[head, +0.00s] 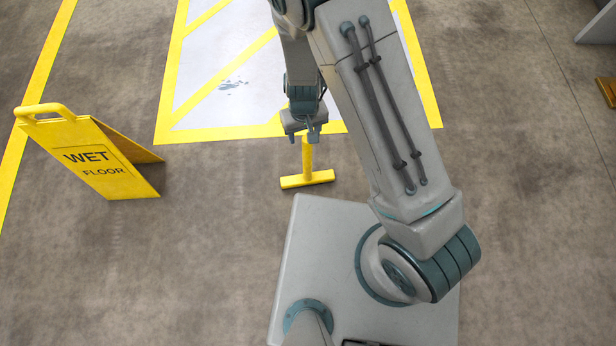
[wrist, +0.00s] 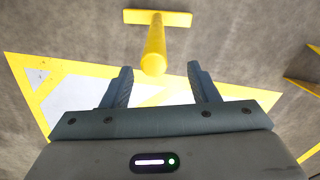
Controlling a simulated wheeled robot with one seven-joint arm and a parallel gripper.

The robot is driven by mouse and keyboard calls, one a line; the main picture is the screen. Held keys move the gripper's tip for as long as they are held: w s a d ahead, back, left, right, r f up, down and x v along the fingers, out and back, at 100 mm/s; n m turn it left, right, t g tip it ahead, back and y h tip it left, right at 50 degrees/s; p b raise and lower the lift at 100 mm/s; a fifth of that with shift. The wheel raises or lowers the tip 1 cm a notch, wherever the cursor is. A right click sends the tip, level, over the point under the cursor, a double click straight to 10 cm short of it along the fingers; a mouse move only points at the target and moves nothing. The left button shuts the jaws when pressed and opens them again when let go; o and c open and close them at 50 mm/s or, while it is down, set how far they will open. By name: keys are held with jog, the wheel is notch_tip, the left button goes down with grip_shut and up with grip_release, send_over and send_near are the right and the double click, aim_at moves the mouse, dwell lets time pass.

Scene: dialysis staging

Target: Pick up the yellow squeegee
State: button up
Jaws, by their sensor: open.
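The yellow squeegee (head: 307,178) is in front of my base in the head view, with its crossbar low and its handle rising toward my gripper. In the wrist view the squeegee (wrist: 154,58) shows its round handle end pointing at the camera and its crossbar at the top. My gripper (head: 306,136) is at the top of the handle in the head view. In the wrist view my gripper (wrist: 160,85) is open, one finger on each side of the handle's line, with gaps on both sides. I cannot tell how deep the handle is between the fingers.
A yellow wet floor sign (head: 92,155) stands to the left in the head view. A yellow-bordered floor marking (head: 240,133) with a pale striped area lies behind the squeegee. The concrete floor around the squeegee is clear. A brown object (head: 607,90) is at the far right edge.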

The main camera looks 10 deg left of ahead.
notch_tip(320, 180, down, 6)
jog(key=b, duration=0.3)
jog(key=shift+d+b, duration=0.35)
jog(key=shift+d, duration=0.1)
grip_shut()
